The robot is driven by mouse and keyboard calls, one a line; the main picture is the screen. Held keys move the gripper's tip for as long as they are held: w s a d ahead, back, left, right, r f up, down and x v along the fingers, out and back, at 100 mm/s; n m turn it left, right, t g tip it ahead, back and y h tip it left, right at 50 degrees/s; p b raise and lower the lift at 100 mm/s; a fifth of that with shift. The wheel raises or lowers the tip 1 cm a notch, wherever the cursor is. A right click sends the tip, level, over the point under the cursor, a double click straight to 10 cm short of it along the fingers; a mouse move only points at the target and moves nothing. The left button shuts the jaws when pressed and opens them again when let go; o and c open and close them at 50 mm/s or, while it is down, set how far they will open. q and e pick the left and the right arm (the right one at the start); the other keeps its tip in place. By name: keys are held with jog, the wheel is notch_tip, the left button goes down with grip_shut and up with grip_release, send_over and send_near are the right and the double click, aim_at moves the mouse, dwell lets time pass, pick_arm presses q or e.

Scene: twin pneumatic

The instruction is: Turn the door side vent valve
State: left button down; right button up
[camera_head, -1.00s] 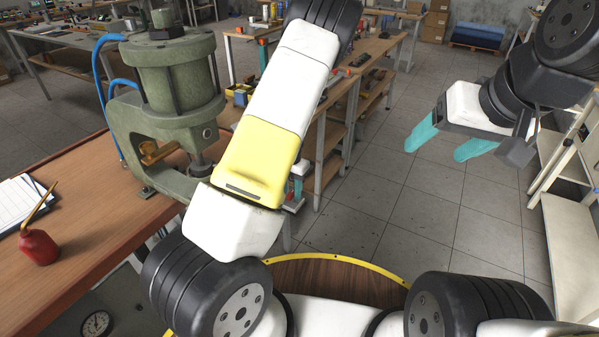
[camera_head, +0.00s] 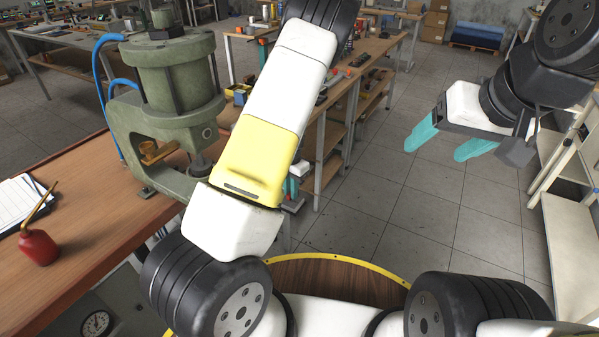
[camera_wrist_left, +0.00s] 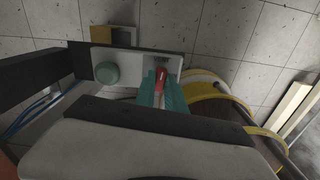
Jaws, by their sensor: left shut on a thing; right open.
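A valve with a red handle (camera_wrist_left: 161,80) shows in the left wrist view, in front of a pale panel (camera_wrist_left: 140,62) with a round green knob (camera_wrist_left: 107,73) to its left. My left gripper (camera_wrist_left: 163,96) has its teal fingers closed around the red handle, one on each side. The valve's body is mostly hidden by the fingers. In the head view my left arm hides the valve; only a bit of teal (camera_head: 291,188) shows beside the arm. My right gripper (camera_head: 452,142) is open and empty, held in the air at the right.
A green pneumatic press (camera_head: 180,90) stands on the wooden bench (camera_head: 95,215) at the left, with a red oil can (camera_head: 39,246) and papers. A pressure gauge (camera_head: 96,323) sits below the bench. A pale shelf (camera_head: 575,240) stands at the right. The tiled floor between is clear.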

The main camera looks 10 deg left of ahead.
pick_arm(q)
jog(key=m, duration=1.3)
jog(key=shift+m, duration=1.8)
jog(key=shift+a, duration=0.1)
jog(key=c, duration=1.4)
grip_release()
